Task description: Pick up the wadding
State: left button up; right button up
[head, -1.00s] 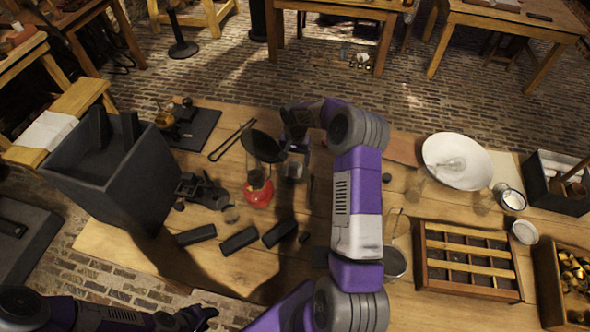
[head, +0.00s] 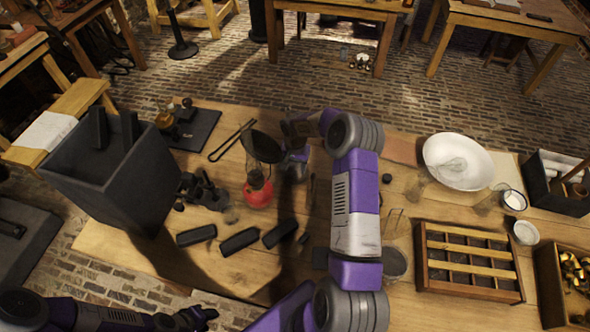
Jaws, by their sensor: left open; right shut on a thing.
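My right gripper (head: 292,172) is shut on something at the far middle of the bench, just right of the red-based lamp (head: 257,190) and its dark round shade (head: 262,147). The gripper and wrist hide most of what is held, so I cannot make out what it is. I cannot pick out the wadding with certainty. My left gripper (head: 203,317) is open and empty, low at the bench's near left edge.
Several dark blocks (head: 239,241) lie in front of the lamp. A tall dark bin (head: 120,180) stands at left. A white bowl (head: 458,161), a divided wooden tray (head: 468,262) and a dark box (head: 557,183) are at right.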

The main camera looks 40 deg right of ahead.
aim_at(295, 165)
notch_tip(295, 165, up, 18)
jog(key=p, duration=0.1)
jog(key=shift+p, duration=0.35)
